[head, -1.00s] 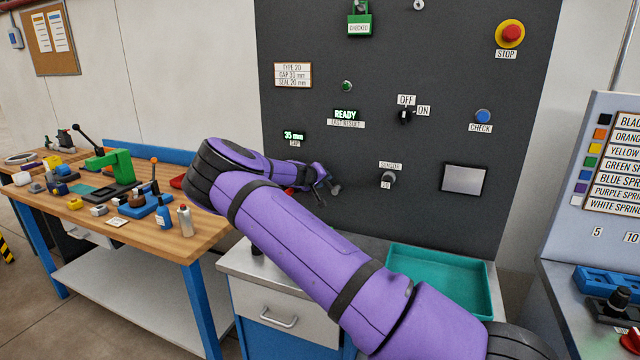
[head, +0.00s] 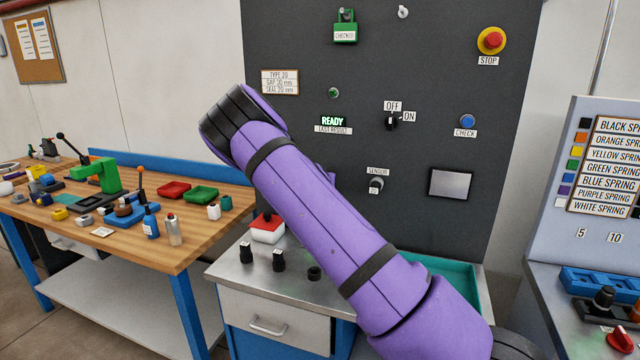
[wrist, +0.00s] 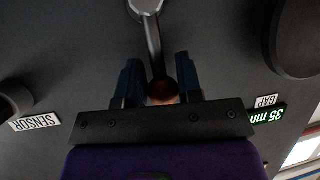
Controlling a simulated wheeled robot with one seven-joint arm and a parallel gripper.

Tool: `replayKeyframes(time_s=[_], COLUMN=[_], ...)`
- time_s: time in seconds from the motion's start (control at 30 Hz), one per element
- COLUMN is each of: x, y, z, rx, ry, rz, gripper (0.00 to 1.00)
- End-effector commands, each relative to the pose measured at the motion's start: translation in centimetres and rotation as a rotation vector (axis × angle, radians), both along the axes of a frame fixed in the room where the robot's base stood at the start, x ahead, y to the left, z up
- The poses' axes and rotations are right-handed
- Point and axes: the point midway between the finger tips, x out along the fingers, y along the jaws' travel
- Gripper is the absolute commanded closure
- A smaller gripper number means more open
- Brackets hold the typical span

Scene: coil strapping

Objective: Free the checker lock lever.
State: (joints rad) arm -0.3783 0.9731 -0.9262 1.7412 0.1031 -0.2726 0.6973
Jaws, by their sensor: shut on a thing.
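A lever (wrist: 153,45) with a metal shaft and a dark knob is on the dark checker panel (head: 300,45). It shows in the wrist view, running from a pale hub at the top edge down between my fingers. My gripper (wrist: 158,72) is shut on the knob end, with one dark blue finger on each side. In the head view my purple arm hides the gripper and lever. A green lock (head: 345,30) hangs high on the panel.
A sensor knob (head: 376,184) is right of my arm, and a selector switch (head: 393,121) is above it. A red-topped white box (head: 267,228) and black knobs stand on the steel counter (head: 232,270). A teal tray (head: 468,288) is partly behind my arm.

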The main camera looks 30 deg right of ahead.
Motion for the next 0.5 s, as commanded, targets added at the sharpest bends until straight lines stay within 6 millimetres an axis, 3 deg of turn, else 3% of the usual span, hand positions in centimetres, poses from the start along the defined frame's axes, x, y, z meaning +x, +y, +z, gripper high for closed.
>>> replayKeyframes(time_s=[0.5], x=[-0.35], y=[-0.21], z=[-0.14], rx=[0.033], ry=[-0.037], rz=[0.000], gripper=[1.00])
